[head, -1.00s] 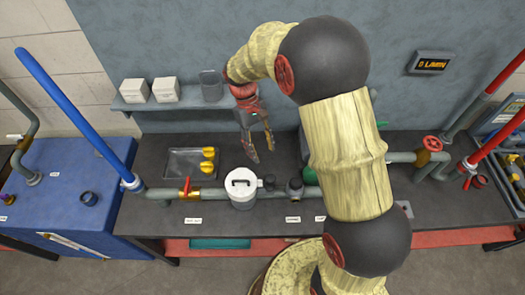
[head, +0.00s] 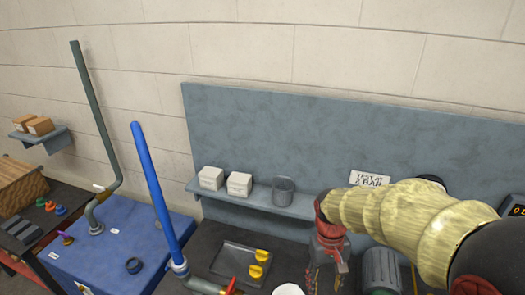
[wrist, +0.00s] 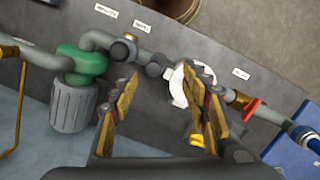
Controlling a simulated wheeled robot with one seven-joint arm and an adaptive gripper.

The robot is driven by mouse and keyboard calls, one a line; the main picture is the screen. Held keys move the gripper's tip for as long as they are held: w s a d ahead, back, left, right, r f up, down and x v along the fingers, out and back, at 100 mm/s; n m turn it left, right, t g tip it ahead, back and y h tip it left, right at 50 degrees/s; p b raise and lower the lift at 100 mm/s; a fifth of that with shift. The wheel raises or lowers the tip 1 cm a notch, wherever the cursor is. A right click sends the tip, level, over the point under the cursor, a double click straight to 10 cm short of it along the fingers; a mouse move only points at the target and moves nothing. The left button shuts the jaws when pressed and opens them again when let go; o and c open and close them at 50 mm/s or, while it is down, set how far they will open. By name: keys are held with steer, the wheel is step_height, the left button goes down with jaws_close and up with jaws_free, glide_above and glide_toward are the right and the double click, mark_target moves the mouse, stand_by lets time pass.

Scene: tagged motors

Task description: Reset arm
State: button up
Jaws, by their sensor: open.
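My gripper (wrist: 165,98) is open and empty in the wrist view, its two worn yellow-brown fingers spread above the dark bench (wrist: 140,125). A white round housing (wrist: 178,86) on the pipe shows partly behind the right finger. In the head view my gripper (head: 327,278) hangs at the bottom, right of the middle, its fingertips cut off by the lower edge. My arm reaches in from the right and hides part of the back panel.
A grey motor (wrist: 72,105) with a green pump head (wrist: 82,63) stands left of my gripper. A shelf (head: 255,200) holds two white boxes and a grey cup (head: 284,190). A tray (head: 232,262) with yellow parts lies below. A blue pipe (head: 157,195) rises at left.

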steer(key=s+d+r+t+b, duration=0.1)
steer(key=s+r+t+b, duration=0.1)
steer(key=s+b, duration=0.3)
steer(key=s+r+m+t+b, duration=0.1)
steer(key=s+r+t+b, duration=0.2)
steer(key=s+t+b, duration=0.2)
steer(key=shift+s+d+m, duration=0.3)
steer(key=shift+s+d, duration=0.1)
steer(key=shift+s, duration=0.85)
steer(key=shift+r, duration=0.15)
steer(key=shift+c, duration=0.4)
